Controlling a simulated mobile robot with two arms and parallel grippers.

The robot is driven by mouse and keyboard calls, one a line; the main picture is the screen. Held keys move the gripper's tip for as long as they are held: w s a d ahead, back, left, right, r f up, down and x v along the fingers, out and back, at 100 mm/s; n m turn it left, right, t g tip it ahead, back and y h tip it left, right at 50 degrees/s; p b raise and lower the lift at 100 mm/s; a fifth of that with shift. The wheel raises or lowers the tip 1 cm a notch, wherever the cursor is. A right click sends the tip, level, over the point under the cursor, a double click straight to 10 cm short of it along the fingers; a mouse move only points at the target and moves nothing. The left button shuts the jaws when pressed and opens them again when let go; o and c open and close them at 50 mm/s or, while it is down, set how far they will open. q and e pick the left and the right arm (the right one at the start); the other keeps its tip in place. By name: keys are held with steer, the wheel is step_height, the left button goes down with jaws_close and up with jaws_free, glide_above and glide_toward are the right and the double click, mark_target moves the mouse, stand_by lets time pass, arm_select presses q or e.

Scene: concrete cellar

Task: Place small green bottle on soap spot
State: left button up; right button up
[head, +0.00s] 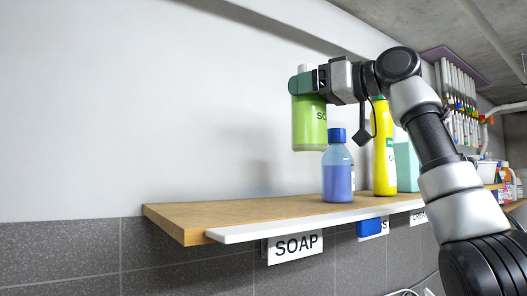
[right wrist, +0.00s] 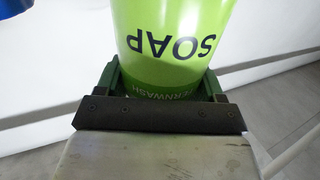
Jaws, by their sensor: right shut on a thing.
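The small green bottle (head: 309,125) is held upright in the air above the wooden shelf (head: 225,212), with clear space under it. My right gripper (head: 302,84) is shut around its upper part. In the right wrist view the bottle (right wrist: 175,35) fills the top middle, with SOAP printed on it, between the green fingers of my right gripper (right wrist: 163,88). The SOAP label (head: 296,245) hangs from the shelf's front edge, below and slightly left of the bottle. The shelf above that label is bare. My left gripper is not in view.
A blue bottle (head: 338,175) stands on the shelf just right of the held bottle. A yellow bottle (head: 384,150) and a pale teal container (head: 406,165) stand further right. A blue piece (head: 370,227) partly covers a second label. The left shelf end is free.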

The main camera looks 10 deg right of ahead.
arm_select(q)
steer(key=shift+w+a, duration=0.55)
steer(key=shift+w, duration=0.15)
arm_select(e)
steer(key=s+a+f, duration=0.2)
steer(key=a+f, duration=0.7)
steer(key=shift+s+f, duration=0.3)
steer(key=shift+f, duration=0.05)
steer(key=shift+a, duration=0.15)
steer(key=shift+f, duration=0.15)
steer(key=o, duration=1.3)
steer(key=shift+a, duration=0.1)
